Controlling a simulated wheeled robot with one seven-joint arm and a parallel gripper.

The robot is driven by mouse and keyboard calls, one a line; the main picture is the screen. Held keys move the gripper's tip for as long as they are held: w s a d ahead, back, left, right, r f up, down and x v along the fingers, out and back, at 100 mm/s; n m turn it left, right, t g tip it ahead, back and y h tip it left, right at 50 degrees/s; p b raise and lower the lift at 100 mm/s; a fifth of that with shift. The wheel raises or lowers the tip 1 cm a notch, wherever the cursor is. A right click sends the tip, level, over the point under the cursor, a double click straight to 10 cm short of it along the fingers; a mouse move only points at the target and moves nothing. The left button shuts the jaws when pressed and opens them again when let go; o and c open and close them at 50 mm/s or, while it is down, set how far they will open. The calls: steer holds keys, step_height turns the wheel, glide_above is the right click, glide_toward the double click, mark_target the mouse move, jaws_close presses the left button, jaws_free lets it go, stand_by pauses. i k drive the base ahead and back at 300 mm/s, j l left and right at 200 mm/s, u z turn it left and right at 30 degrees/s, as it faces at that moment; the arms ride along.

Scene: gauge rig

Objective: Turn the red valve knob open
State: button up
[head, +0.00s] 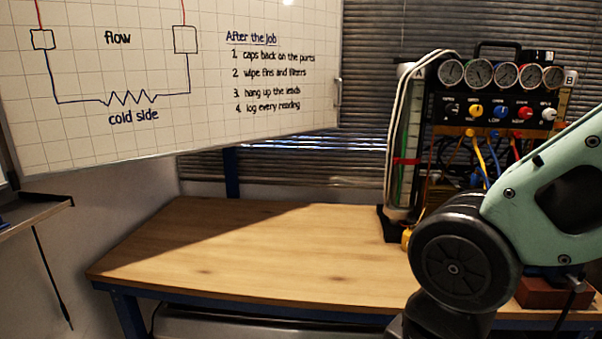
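The red valve knob (525,113) sits on the dark front panel of the gauge rig (436,110) at the right of the head view. It is in a row of knobs, between a blue knob (499,111) and a white knob (548,114). Its exact turn is too small to tell. My gripper is out of view; only links of my arm show at the lower right, in front of the lower part of the rig.
A row of several gauges (480,72) stands above the knobs; coloured hoses (491,155) hang below. A pale hose loops down the rig's left side. The wooden bench (260,250) is clear to the left. A whiteboard (200,110) hangs at the left.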

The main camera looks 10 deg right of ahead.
mark_target(524, 112)
steer(key=z, duration=0.8)
